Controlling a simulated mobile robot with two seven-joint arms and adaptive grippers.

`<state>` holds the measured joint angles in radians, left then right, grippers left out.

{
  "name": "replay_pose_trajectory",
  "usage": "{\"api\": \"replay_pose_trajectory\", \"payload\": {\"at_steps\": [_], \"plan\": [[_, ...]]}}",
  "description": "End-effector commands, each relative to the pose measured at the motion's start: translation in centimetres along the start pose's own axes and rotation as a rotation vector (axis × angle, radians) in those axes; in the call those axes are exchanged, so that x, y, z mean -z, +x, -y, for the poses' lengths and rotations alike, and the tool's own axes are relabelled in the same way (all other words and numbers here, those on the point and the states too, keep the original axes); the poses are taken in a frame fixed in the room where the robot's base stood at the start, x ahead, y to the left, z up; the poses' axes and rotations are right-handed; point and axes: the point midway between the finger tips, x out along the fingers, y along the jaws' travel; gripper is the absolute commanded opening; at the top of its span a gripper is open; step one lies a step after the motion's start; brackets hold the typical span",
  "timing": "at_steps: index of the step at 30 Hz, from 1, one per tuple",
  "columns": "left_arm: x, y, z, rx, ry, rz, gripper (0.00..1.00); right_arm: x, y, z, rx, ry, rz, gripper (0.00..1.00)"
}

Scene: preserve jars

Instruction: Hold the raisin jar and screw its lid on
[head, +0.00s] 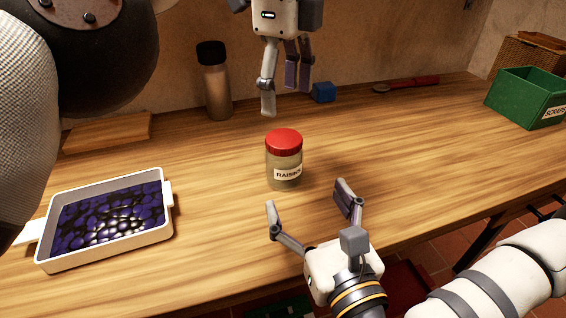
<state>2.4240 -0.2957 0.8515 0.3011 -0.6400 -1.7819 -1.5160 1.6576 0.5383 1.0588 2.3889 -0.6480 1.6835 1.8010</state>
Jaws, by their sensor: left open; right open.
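The raisin jar (284,170) stands upright on the wooden table, with a label reading RAISINS on its front. Its red lid (284,141) sits on the jar's mouth; I cannot tell how tight it is. My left gripper (284,101) is open and points down above and behind the jar, apart from the lid. My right gripper (307,198) is open in front of the jar, its fingers pointing toward the jar and not touching it. Nothing is in either gripper.
A white tray (50,262) of dark purple fruit stands at the left. A tall dark-capped jar (216,90), a wooden board (108,132), a blue block (323,93) and a red-handled tool (412,83) lie at the back. A green crate (510,103) is at the right.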

Motion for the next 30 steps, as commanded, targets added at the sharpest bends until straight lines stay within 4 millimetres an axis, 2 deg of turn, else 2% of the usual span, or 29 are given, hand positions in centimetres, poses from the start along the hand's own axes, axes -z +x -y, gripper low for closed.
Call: {"api": "replay_pose_trajectory", "payload": {"at_steps": [5, 12, 18, 24, 30], "plan": [[0.0, 0.0, 0.0, 0.0, 0.0, 0.0, 0.7, -0.1, 2.4, 0.0, 0.001, -0.002, 0.004, 0.82], [0.0, 0.0, 0.0, 0.0, -0.001, 0.0, 0.7, -0.1, 7.2, 0.0, 0.001, -0.001, 0.004, 0.82], [0.0, 0.0, 0.0, 0.0, -0.001, 0.0, 0.7, -0.1, 10.5, 0.0, 0.0, -0.002, 0.003, 0.82], [0.0, 0.0, 0.0, 0.0, -0.001, 0.0, 0.7, -0.1, 11.9, 0.0, 0.0, 0.0, 0.001, 0.82], [0.0, 0.0, 0.0, 0.0, -0.001, 0.0, 0.7, -0.1, 12.0, 0.0, 0.0, 0.0, 0.001, 0.82]]}}
